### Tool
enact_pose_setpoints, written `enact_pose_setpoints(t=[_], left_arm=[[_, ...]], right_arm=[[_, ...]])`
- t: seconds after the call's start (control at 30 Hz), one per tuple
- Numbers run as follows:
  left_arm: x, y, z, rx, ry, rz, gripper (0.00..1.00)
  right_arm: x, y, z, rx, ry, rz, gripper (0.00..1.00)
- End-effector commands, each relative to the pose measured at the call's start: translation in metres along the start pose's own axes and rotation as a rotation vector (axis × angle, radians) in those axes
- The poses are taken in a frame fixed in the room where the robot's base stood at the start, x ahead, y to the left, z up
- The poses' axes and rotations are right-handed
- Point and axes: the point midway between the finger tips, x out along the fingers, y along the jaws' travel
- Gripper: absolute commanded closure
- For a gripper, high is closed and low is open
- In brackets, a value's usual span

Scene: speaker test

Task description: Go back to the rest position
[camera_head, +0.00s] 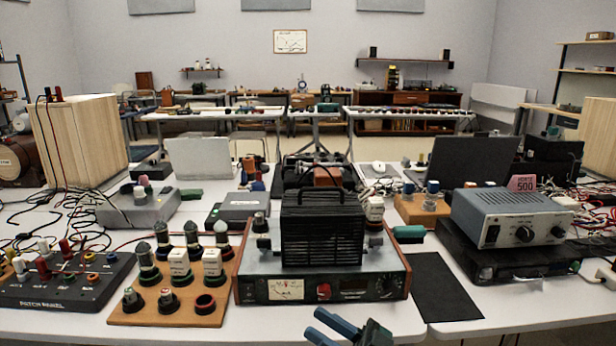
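My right gripper (314,323) is at the bottom centre of the head view, in front of the table's near edge and below the amplifier with the meter (287,290). Its two blue-grey fingers point left with a gap between them, and nothing shows between them. Only the fingers and a dark part of the hand are in the picture; the rest of the arm is cut off by the lower edge. My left gripper is not in view.
A white table (400,325) fills the foreground. On it stand a patch panel (65,283), a wooden board with tubes (222,313), a black caged unit (322,230), a grey power unit (510,215) and a wooden speaker box (100,140). A black mat (445,290) lies bare.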

Motion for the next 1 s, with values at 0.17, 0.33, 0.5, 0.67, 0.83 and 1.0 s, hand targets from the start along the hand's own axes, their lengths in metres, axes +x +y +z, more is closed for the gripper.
enact_pose_setpoints(t=[0.17, 0.33, 0.5, 0.67, 0.83, 1.0], left_arm=[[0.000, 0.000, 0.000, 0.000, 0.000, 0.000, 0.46], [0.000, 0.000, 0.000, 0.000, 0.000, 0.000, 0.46], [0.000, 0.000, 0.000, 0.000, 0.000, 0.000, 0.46], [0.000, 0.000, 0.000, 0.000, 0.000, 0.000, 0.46], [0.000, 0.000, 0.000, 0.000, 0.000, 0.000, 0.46], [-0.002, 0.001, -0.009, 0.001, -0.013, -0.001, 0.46]], right_arm=[[-0.023, -0.035, 0.016, -0.001, 0.005, 0.286, 0.69], [-0.065, -0.056, 0.023, -0.016, -0.104, 0.558, 0.69], [-0.112, -0.075, 0.026, -0.031, -0.271, 0.750, 0.69], [-0.147, -0.090, 0.025, -0.037, -0.409, 0.851, 0.69], [-0.178, -0.107, 0.023, -0.038, -0.545, 0.921, 0.69], [-0.193, -0.119, 0.012, -0.038, -0.653, 0.955, 0.69]])
